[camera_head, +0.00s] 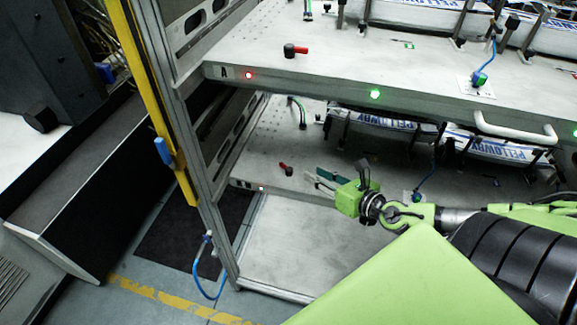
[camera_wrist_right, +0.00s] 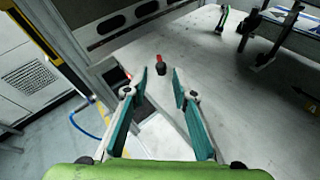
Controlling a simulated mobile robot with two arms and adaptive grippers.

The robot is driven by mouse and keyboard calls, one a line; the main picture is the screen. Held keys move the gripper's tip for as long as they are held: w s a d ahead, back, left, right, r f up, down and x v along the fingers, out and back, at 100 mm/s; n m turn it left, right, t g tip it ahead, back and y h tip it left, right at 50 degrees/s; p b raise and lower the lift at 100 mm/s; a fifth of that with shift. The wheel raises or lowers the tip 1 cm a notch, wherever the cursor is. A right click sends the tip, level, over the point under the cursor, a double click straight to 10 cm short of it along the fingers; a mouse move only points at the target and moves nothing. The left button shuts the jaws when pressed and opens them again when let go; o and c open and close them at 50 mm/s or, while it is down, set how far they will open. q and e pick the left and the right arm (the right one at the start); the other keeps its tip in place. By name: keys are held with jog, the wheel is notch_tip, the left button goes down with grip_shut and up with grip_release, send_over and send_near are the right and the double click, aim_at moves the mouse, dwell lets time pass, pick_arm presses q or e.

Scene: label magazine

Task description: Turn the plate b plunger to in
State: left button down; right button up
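The plate b plunger (camera_head: 287,169), a small black piece with a red handle, stands on the lower plate, plate b (camera_head: 262,150), near its front left corner. In the right wrist view the plunger (camera_wrist_right: 161,66) shows beyond and between my fingertips, with its red part up. My right gripper (camera_head: 318,180) is at the front edge of the lower plate, to the right of the plunger and apart from it. In the right wrist view its teal fingers (camera_wrist_right: 160,78) are spread with nothing between them. My left gripper is not in view.
The upper plate (camera_head: 340,60) overhangs the lower one and carries another red-handled plunger (camera_head: 295,50). A frame post (camera_head: 215,210) stands at the left. White label packs (camera_head: 490,146) and a blue hose (camera_head: 427,180) are on the right.

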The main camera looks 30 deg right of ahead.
jog(key=f+n+g, duration=0.1)
jog(key=n, duration=0.2)
send_near(283, 164)
jog(key=shift+y, duration=0.4)
jog(key=x, duration=0.7)
jog(key=shift+w+d+f+p, duration=0.15)
jog(key=shift+d+p, duration=0.05)
jog(key=shift+p, duration=0.2)
grip_shut()
